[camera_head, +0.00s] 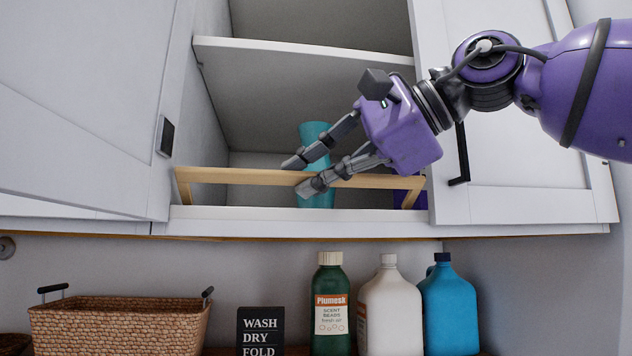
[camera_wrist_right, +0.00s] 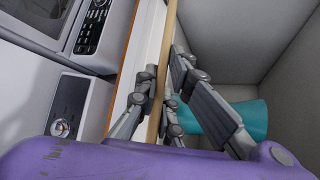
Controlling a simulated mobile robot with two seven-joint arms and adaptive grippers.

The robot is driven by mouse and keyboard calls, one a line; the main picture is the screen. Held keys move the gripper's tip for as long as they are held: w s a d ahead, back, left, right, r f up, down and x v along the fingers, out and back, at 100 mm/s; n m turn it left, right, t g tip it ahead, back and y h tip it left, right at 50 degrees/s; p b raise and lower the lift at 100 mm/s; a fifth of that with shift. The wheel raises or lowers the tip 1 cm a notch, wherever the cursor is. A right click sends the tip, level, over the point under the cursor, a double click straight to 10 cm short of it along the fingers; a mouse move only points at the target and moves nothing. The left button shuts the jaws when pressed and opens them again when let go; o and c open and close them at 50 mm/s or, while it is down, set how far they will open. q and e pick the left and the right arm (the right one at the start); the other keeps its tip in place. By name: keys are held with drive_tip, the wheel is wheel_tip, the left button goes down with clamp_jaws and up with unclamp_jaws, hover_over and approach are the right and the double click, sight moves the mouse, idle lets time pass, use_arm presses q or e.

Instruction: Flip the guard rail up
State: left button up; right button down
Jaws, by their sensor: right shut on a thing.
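The guard rail (camera_head: 238,177) is a light wooden bar on short end posts, standing up along the front edge of the open cabinet's bottom shelf. My right gripper (camera_head: 304,177) is shut on the rail near its middle, one finger on the inner side and one on the front side. In the right wrist view the rail (camera_wrist_right: 168,35) runs between the fingers of the gripper (camera_wrist_right: 160,110). My left gripper is in neither view.
A teal cup-like object (camera_head: 315,135) stands inside the cabinet behind the rail, with a purple item (camera_head: 413,200) at the right. Cabinet doors (camera_head: 85,110) flank the opening. Below are a wicker basket (camera_head: 120,325), a green bottle (camera_head: 331,285), a white jug (camera_head: 390,305) and a blue jug (camera_head: 450,310).

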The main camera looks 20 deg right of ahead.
drive_tip(key=shift+w+r, duration=0.1)
drive_tip(key=shift+r, duration=0.2)
idle(0.4)
